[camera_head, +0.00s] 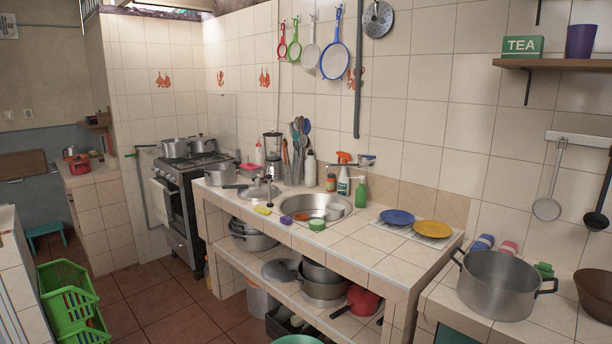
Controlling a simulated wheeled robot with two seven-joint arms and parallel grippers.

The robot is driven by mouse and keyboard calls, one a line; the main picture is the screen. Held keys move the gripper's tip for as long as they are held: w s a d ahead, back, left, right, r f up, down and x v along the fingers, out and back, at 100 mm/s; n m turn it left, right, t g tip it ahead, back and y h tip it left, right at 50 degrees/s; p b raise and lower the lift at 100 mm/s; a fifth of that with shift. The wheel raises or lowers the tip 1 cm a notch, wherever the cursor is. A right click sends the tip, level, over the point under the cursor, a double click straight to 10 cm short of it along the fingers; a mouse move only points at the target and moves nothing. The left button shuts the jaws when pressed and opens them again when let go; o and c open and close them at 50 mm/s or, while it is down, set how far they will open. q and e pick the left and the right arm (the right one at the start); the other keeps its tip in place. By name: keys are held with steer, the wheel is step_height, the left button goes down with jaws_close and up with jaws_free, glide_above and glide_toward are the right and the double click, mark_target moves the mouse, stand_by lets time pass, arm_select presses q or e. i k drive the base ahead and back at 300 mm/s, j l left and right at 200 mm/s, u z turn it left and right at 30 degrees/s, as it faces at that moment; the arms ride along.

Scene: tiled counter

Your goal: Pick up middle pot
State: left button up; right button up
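Several metal pots are in view, and I cannot tell which one is the middle pot. A large two-handled pot (497,286) stands open on the right counter. A smaller pot (220,174) stands at the left end of the sink counter. Two lidded pots stand on the stove: one on the left (175,148) and one on the right (202,144). On the shelf under the sink are a pot at the left (252,238) and stacked pots (322,284) in the middle. Neither of my grippers shows.
The tiled sink counter (352,246) holds a sink (330,207), a blue plate (397,217) and a yellow plate (432,228). A brown bowl (595,293) sits beside the large pot. Green crates (70,300) stand at the left. Open floor (160,305) lies between them and the counter.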

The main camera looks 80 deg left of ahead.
mark_target(221, 174)
steer(key=u, duration=3.35)
